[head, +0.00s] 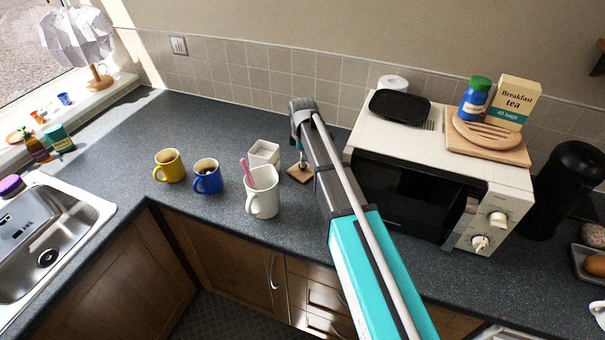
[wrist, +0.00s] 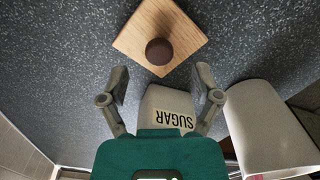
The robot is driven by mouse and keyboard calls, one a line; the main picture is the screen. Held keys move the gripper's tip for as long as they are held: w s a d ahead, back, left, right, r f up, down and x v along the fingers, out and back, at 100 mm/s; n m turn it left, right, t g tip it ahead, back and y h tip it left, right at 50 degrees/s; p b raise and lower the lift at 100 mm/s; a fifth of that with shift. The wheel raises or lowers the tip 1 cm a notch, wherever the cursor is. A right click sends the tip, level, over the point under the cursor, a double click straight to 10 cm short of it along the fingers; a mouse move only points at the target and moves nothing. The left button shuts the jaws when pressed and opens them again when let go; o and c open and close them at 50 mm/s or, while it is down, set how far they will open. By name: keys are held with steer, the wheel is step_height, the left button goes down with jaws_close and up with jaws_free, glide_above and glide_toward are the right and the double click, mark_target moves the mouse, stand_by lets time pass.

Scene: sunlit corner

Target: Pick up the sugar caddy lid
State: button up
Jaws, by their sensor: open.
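The sugar caddy lid (wrist: 188,42) is a square wooden plate with a round dark brown knob (wrist: 159,51). It lies flat on the dark speckled worktop, and it also shows in the head view (head: 295,175), partly hidden by my arm. My gripper (wrist: 162,78) is open and empty. In the wrist view its fingers are spread, and the lid's knob is beyond the fingertips, near the midline between them. The white sugar caddy (wrist: 168,102), marked SUGAR, stands beside the lid; in the head view it is an open square pot (head: 264,149).
A large white mug (head: 263,200) with a pink handle sticking out stands in front of the caddy. Blue (head: 207,177) and yellow (head: 169,165) mugs stand left. A microwave (head: 405,195) stands close on the right. The worktop behind the caddy is clear.

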steer(key=shift+f+b, duration=1.7)
steer(key=shift+f, duration=0.3)
jaws_close()
